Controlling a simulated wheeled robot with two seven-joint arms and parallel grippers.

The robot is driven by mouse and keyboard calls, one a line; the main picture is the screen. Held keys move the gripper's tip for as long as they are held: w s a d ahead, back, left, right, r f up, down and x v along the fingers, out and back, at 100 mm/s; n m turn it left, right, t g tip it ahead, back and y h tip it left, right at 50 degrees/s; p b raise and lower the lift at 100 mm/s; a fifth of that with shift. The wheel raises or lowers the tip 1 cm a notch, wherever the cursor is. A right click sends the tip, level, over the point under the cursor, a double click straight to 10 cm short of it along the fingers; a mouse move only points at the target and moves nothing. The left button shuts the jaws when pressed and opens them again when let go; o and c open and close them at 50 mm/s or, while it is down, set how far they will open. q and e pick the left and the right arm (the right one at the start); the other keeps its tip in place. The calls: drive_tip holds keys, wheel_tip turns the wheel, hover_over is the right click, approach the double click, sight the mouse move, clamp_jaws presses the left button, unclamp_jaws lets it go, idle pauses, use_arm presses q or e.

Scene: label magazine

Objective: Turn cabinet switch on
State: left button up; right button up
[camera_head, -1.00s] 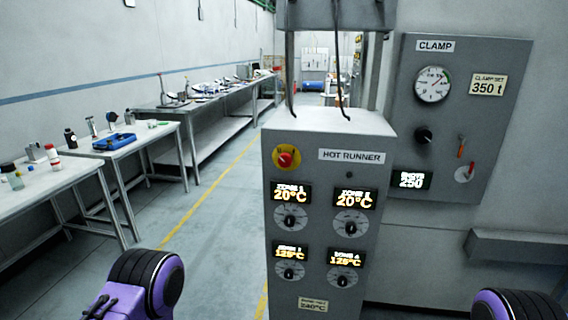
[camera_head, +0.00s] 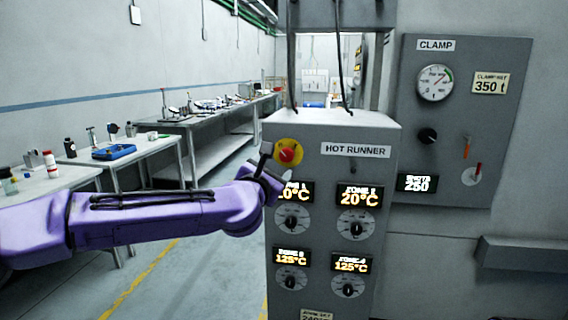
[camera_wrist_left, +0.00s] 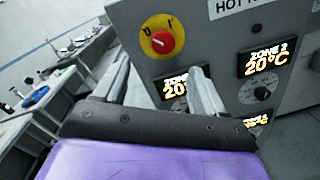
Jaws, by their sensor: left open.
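The grey HOT RUNNER cabinet (camera_head: 330,130) stands in the middle of the head view. Its switch is a red knob on a round yellow plate (camera_head: 287,153) at the upper left of the front face. In the wrist view the red knob (camera_wrist_left: 163,42) has dark marks above it on the yellow plate; its exact setting is hard to read. My left gripper (camera_head: 277,164) is open in front of the cabinet, just below and left of the knob. In the wrist view its two fingers (camera_wrist_left: 160,72) are spread apart, with the knob beyond and above their tips. Nothing is between them.
Zone displays and dials (camera_head: 357,223) sit below the switch. A CLAMP panel (camera_head: 465,130) with gauge and levers hangs on the wall to the right. Benches with tools (camera_head: 130,155) line the left. The floor (camera_head: 200,275) between is clear.

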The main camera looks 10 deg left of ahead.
sight(286, 155)
use_arm(q)
drive_tip(key=w+p, duration=0.1)
drive_tip(key=w, duration=0.2)
drive_tip(key=w+d+p, duration=0.1)
drive_tip(key=w, duration=0.3)
drive_tip(key=w+p, duration=0.2)
drive_tip(key=w, duration=0.1)
drive_tip(key=shift+w+d+f, duration=0.2)
drive_tip(key=shift+w+f, duration=0.05)
drive_tip(key=shift+w, duration=0.1)
drive_tip(key=c, duration=1.1)
